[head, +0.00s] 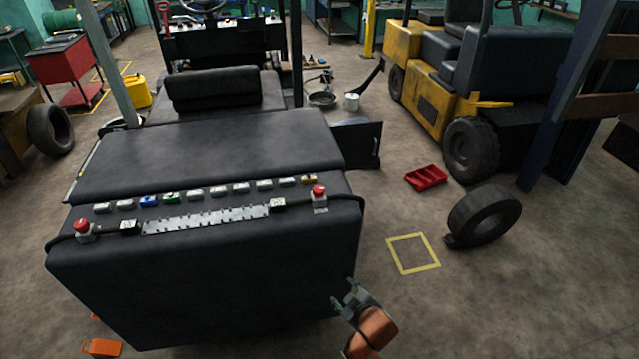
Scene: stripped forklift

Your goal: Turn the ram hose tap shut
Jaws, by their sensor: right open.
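I cannot pick out a ram hose tap in the head view. The stripped forklift (215,160) fills the left and middle, with its dark rear body towards me. A row of small white, blue, green and yellow blocks runs along its top edge, with a red-topped knob (82,226) at the left end and another red-topped knob (319,191) at the right. A black cable runs to each end. My right gripper (344,292) is open and empty, low beside the right rear corner of the forklift. My left gripper is not in view.
A yellow forklift (430,80) stands behind. An orange chock (102,347) is at bottom left. Floor right of my gripper is clear.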

